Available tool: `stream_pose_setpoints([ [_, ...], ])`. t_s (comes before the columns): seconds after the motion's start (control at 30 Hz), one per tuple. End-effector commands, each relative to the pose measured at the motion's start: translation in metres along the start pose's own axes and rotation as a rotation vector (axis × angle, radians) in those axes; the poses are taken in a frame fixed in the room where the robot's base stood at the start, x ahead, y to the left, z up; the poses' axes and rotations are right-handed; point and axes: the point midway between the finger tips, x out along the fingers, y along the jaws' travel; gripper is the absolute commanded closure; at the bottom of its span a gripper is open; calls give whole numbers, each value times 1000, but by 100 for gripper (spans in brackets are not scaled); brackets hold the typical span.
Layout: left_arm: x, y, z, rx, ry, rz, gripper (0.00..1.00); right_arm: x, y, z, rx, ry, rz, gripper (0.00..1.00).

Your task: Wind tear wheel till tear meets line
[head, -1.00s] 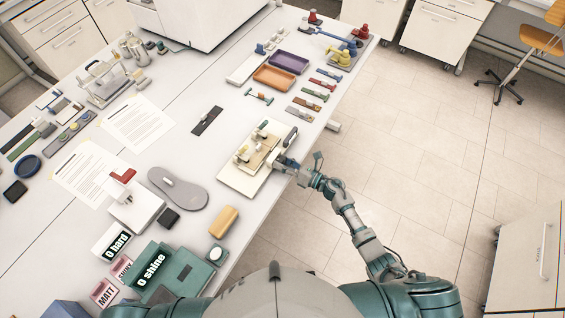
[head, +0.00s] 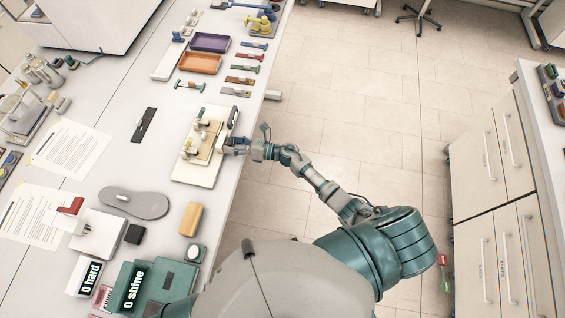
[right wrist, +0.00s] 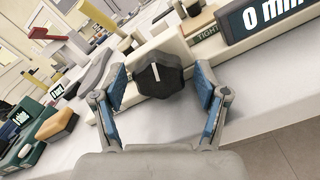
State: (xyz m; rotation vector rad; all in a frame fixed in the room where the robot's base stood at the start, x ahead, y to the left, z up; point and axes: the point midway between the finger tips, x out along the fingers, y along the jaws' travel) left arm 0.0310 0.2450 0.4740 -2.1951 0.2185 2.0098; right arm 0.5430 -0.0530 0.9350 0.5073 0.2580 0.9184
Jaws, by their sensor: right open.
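The tear tester (head: 204,148) is a cream base with a tan block and small clamps, near the table's right edge in the head view. Its wheel (right wrist: 158,76) is a dark, lobed knob with a white mark, seen in the right wrist view. My right gripper (right wrist: 160,88) is open, with its blue-padded fingers on either side of the knob; I cannot tell whether they touch it. In the head view the right gripper (head: 238,146) is at the tester's right side. A display (right wrist: 262,16) reading "0 mm" is partly cut off. The tear and the line cannot be made out.
A grey insole (head: 134,203), a yellow block (head: 191,219) and a teal box reading "0 shine" (head: 152,285) lie nearer me. Purple (head: 209,42) and orange (head: 200,63) trays stand beyond the tester. Open floor lies right of the table.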

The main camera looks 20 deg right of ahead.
Motion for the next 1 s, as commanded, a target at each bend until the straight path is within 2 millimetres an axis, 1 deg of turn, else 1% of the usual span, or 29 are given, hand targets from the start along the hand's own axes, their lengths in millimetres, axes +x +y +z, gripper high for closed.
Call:
stream_pose_setpoints([
  [0.07, 0, 1, 0, 0, 0, 1, 57, 0, 0, -2, -43, 1, -1, 25],
  [0.17, 0, 1, -1, 0, 1, 1, 57, 0, 0, -1, -157, -1, -2, 25],
  [0.27, -2, 1, -1, 0, 1, 1, 57, 0, 0, 0, -317, -1, -3, 25],
  [0.3, -2, 1, -1, 0, 2, 1, 57, -5, -1, -1, -365, 2, -4, 25],
  [0.4, 4, 2, 0, 0, 2, 1, 57, -31, -2, -3, -358, 5, -4, 25],
  [1.0, 32, 3, 3, 0, -1, 2, 57, -162, -2, -4, -352, 4, -2, 25],
])
